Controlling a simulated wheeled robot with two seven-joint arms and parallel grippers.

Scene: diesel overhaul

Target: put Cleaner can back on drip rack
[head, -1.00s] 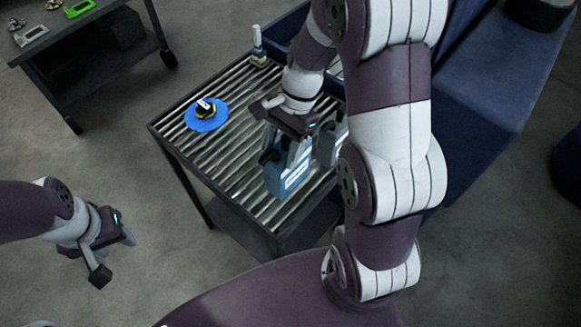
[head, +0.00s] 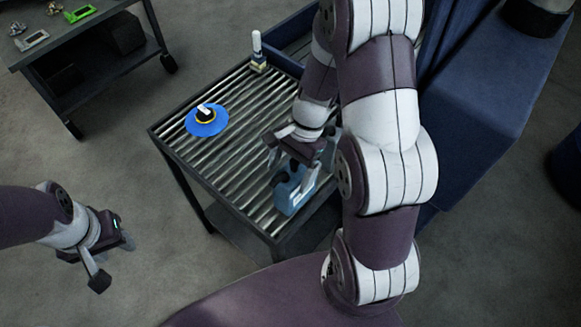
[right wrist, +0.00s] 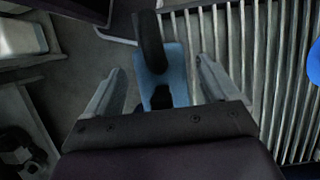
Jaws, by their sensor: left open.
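The Cleaner can, a blue jug (head: 292,199) with a dark handle and cap, is at the front right of the slatted drip rack (head: 215,160). It appears upright on the slats. My right gripper (head: 291,170) is over its top. In the right wrist view the can (right wrist: 177,65) shows between the two spread fingers, with a gap on each side. My left gripper (head: 112,262) is open and empty over the floor, left of the rack. The can's far side is hidden by my right gripper.
A blue disc with a black and yellow hub (head: 206,118) lies on the rack's left part. A small white-topped bottle (head: 257,52) stands at the back corner. A grey can (head: 334,140) is partly hidden behind my right arm. A dark cart (head: 95,50) stands back left.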

